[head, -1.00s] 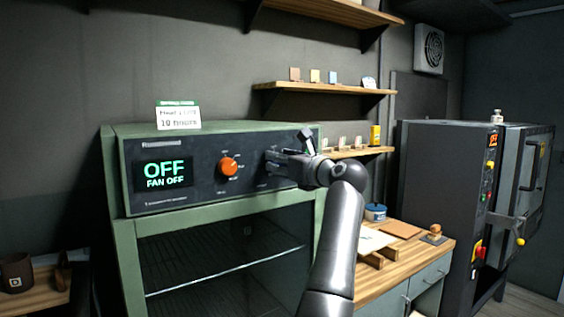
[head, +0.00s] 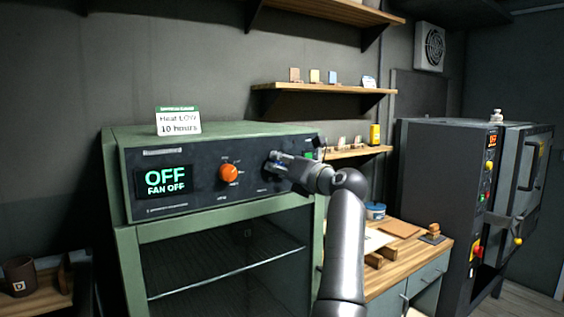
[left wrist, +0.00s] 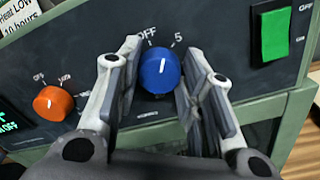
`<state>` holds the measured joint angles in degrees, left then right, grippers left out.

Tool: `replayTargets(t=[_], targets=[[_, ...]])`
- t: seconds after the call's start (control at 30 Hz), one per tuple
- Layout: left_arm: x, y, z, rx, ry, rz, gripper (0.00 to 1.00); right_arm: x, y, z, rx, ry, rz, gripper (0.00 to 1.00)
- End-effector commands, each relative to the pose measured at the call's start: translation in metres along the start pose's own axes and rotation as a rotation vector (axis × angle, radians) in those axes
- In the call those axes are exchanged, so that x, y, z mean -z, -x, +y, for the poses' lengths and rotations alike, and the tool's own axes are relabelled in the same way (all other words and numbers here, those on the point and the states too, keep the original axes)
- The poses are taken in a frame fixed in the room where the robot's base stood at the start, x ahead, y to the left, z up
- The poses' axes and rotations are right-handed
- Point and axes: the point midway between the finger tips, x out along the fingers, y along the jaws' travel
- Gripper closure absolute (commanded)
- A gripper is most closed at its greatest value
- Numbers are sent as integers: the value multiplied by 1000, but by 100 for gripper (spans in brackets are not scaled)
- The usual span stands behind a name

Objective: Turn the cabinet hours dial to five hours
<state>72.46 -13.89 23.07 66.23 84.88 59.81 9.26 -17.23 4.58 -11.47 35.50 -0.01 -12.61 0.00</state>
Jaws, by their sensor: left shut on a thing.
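The drying cabinet (head: 215,165) is green with a dark control panel. The blue hours dial (left wrist: 160,69) is between the fingers of my left gripper (left wrist: 158,80) in the left wrist view; the gripper is shut on it. The dial's white pointer lies between the OFF and 5 marks. In the head view my left gripper (head: 272,164) is at the right part of the panel and hides the dial. The display (head: 165,179) reads OFF, FAN OFF. My right gripper is not in view.
An orange knob (head: 228,173) sits left of the dial, and a green switch (left wrist: 276,34) right of it. A card (head: 178,121) on the cabinet reads Heat LOW, 10 hours. A wooden counter (head: 408,262) and dark kiln (head: 435,190) stand to the right.

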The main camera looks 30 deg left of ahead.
Motion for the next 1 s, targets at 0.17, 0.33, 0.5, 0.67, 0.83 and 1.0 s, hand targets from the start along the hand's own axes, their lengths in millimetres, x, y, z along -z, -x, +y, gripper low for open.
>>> replayTargets(t=[0.17, 0.33, 0.5, 0.67, 0.83, 1.0], targets=[[-2, 0, 0, 2, -140, 0, 88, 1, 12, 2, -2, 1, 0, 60], [-2, 0, 0, 1, -244, -1, 88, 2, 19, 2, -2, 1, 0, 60], [-1, 0, -1, 1, -312, -1, 88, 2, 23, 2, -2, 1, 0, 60], [-1, 0, -1, 1, -347, -3, 88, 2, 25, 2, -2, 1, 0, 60], [-1, 0, -2, 0, -359, -3, 88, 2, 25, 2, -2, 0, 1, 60], [-1, 0, -2, 0, -360, -3, 88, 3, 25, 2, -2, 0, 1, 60]])
